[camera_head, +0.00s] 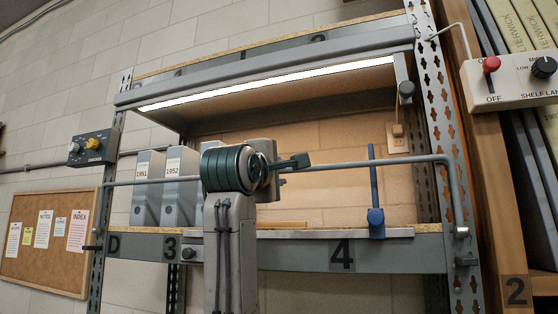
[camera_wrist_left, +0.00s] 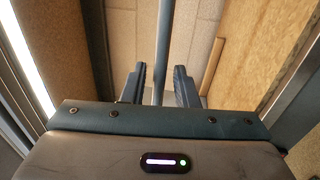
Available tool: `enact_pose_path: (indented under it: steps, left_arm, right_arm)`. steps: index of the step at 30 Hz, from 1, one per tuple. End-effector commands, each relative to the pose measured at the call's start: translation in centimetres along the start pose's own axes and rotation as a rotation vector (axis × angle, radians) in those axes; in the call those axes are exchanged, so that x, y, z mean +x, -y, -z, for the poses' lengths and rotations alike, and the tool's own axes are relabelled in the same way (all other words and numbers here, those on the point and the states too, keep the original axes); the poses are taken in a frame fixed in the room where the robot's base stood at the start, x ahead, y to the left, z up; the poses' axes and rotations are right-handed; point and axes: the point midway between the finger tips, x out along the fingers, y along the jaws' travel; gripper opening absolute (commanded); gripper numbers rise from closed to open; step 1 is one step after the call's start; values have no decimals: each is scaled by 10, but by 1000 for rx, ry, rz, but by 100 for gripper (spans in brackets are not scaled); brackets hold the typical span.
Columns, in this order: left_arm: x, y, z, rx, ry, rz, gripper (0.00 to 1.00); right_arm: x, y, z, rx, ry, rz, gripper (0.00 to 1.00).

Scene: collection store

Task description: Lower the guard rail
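The guard rail (camera_head: 350,165) is a thin grey bar that runs across the front of the shelf bay, well above the shelf's front edge. At its right end it bends down to a bracket on the upright. My left gripper (camera_head: 289,163) is at the rail near mid-span, and my arm hides part of the rail. In the left wrist view the rail (camera_wrist_left: 163,45) passes between the two fingers of the left gripper (camera_wrist_left: 160,86). The fingers are apart, with a gap on each side of the rail. My right gripper is not in view.
Grey file boxes (camera_head: 180,190) stand on the shelf (camera_head: 300,256) behind the rail at left. A blue upright piece (camera_head: 375,195) stands at the shelf's front, right of my gripper. A lamp (camera_head: 270,84) is lit above. A switch box (camera_head: 515,80) is at upper right.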

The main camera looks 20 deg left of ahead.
Motion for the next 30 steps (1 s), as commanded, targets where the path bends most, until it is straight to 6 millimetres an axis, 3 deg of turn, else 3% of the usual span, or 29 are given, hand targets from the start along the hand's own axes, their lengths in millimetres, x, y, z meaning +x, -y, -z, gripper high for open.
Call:
enact_pose_path:
  steps: [12, 17, 25, 30]
  left_arm:
    - [9, 1, 0, 0, 0, 0, 27]
    - [9, 1, 0, 0, 0, 0, 0]
    - [8, 2, 0, 0, 0, -3, 0]
    - [-4, 3, 2, 0, -1, -36, 0]
  right_arm:
    - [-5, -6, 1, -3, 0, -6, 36]
    - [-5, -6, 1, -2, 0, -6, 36]
    - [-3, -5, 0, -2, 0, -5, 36]
    - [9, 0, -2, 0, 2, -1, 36]
